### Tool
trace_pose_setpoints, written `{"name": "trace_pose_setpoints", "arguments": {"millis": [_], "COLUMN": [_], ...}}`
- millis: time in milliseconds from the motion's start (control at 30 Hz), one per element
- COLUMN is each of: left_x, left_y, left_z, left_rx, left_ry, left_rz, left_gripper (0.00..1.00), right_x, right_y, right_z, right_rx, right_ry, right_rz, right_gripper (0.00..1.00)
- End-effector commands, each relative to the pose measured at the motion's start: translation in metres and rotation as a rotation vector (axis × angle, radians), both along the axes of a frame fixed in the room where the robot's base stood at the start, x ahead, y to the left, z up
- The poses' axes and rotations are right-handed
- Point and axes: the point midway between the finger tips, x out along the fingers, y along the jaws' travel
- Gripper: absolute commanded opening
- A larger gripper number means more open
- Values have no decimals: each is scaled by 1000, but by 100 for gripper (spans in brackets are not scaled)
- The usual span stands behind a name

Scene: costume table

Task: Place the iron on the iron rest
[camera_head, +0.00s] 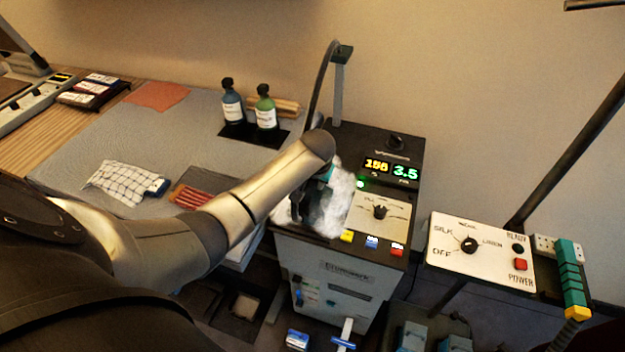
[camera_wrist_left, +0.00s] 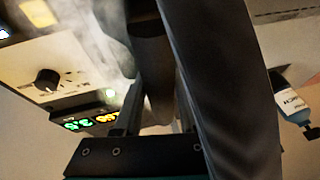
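My left arm comes in from the left, and its gripper (camera_head: 322,178) is over the left part of the dark steam station's top (camera_head: 376,146). White steam and my wrist cover most of it. A small teal part, seemingly of the iron (camera_head: 327,172), shows at the gripper. The iron rest cannot be made out under the steam. In the left wrist view, dark parts and a large dark grey curved form fill the middle, with the station's knob panel (camera_wrist_left: 35,60) at the left; the fingers' opening is unclear. My right gripper is not seen.
A grey padded board (camera_head: 205,130) carries a checked cloth (camera_head: 122,183), a red striped cloth (camera_head: 192,195) and two bottles (camera_head: 266,108) in a black tray. A hose (camera_head: 318,85) rises behind the station. A control box (camera_head: 480,248) stands at right.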

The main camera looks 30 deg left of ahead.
Motion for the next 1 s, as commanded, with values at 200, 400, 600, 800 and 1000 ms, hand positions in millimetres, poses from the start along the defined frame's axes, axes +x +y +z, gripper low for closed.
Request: {"name": "trace_pose_setpoints", "arguments": {"millis": [200, 400, 600, 800, 1000], "left_x": [0, 0, -1, -9, -20], "left_y": [0, 1, 0, -6, -15], "left_z": [0, 0, 7, 29, 60], "left_rx": [1, 1, 1, 1, 1], "left_ry": [0, 0, 0, -2, -2], "left_rz": [0, 0, 0, 0, 0], "left_gripper": [65, 68, 68, 68, 68], "right_x": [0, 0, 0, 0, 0], "right_y": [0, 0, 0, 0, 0], "right_z": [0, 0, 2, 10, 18], "right_rx": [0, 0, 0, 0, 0], "right_ry": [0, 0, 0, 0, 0], "right_rz": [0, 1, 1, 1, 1], "right_gripper": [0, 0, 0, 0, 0]}}
